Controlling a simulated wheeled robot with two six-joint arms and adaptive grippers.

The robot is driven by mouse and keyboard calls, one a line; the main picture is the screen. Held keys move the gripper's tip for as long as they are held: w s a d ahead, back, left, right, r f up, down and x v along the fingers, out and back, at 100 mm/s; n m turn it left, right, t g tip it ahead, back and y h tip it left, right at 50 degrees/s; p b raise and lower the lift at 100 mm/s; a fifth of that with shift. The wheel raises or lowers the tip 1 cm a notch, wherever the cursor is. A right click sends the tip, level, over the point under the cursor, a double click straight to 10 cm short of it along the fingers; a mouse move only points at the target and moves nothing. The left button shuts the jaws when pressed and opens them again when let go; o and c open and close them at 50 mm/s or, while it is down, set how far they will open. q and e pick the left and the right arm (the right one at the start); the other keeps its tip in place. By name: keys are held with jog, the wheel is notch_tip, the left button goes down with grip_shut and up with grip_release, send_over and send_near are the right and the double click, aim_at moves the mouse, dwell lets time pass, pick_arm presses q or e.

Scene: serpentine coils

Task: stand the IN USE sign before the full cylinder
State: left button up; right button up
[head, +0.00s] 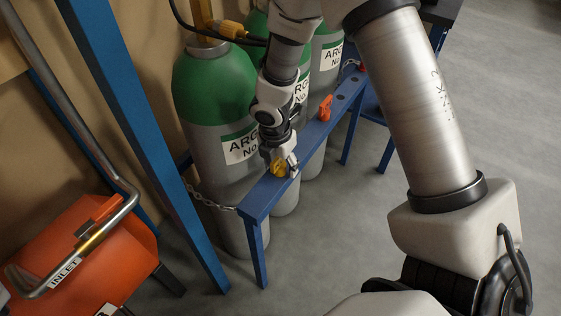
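The IN USE sign cannot be made out by its lettering. My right gripper (280,163) is low over the near part of a blue rail (258,197), in front of the nearest cylinder (213,100). A small yellow piece (278,170) shows at its fingertips; whether they grip it is unclear, and no writing on it is legible. A small orange-red piece (325,108) stands farther along the rail. The cylinders are grey with green shoulders and ARGON-type labels, partly hidden by my arm. Nothing visible tells which is full. My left gripper is not in view.
A chain (210,201) hangs beside the nearest cylinder. A blue post (150,145) rises at the left. An orange box (75,255) with a bent metal pipe and INLET tag is at lower left. The rail has dark holes and free room beyond the orange-red piece.

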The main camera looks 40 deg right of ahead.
jog(key=r, duration=0.4)
jog(key=a+r, duration=0.1)
jog(key=r, duration=0.7)
jog(key=shift+s+a, duration=0.35)
